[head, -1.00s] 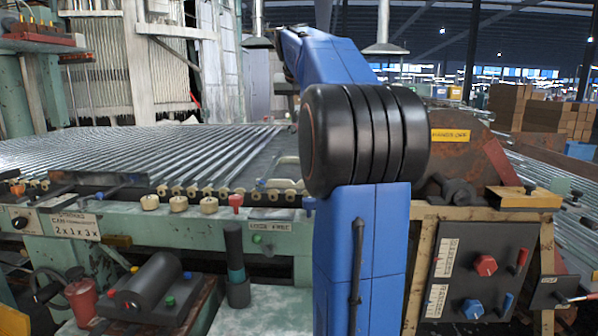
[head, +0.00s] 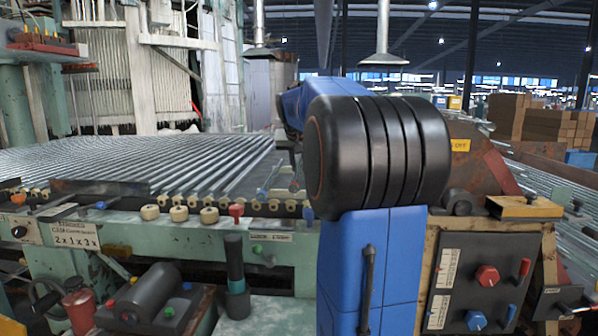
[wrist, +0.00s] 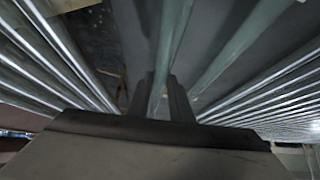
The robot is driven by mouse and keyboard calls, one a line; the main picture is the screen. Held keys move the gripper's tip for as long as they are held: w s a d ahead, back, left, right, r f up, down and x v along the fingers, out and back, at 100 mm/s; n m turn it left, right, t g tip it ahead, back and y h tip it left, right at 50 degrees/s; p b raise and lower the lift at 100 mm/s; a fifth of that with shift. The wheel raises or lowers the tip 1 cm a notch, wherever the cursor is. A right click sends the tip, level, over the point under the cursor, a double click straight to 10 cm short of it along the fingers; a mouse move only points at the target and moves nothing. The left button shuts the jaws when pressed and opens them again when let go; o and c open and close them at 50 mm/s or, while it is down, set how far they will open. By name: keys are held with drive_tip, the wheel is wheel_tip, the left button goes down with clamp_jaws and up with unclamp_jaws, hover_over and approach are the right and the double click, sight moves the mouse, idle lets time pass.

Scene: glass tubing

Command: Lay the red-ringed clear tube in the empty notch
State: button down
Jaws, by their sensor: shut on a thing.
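In the wrist view, the two dark fingers of my gripper (wrist: 162,98) are shut on a clear tube (wrist: 172,40). The tube runs between them and away toward the top edge. No red ring shows on the visible part. In the head view, my gripper is small and dark beside my blue arm, over the right part of the tube bed (head: 130,160). The empty notch cannot be made out for certain; a dark gap (wrist: 210,55) lies beside the held tube. Whether the tube touches the bed cannot be told.
Another tube (wrist: 240,42) lies close right of the held one. Rows of tubes (wrist: 45,55) fill both sides. The bed's front edge carries cream rollers (head: 179,214) and a red knob (head: 236,211). A control panel (head: 478,285) stands at the right.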

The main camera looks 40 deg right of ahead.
drive_tip(key=shift+f, duration=1.05)
drive_tip(key=shift+f, duration=0.3)
drive_tip(key=c, duration=1.6)
unclamp_jaws()
drive_tip(key=shift+r, duration=0.15)
drive_tip(key=v, duration=1.1)
drive_tip(key=shift+w+d+r, duration=0.1)
drive_tip(key=shift+d, duration=0.05)
drive_tip(key=shift+s+a+r, duration=0.35)
drive_tip(key=shift+r, duration=0.2)
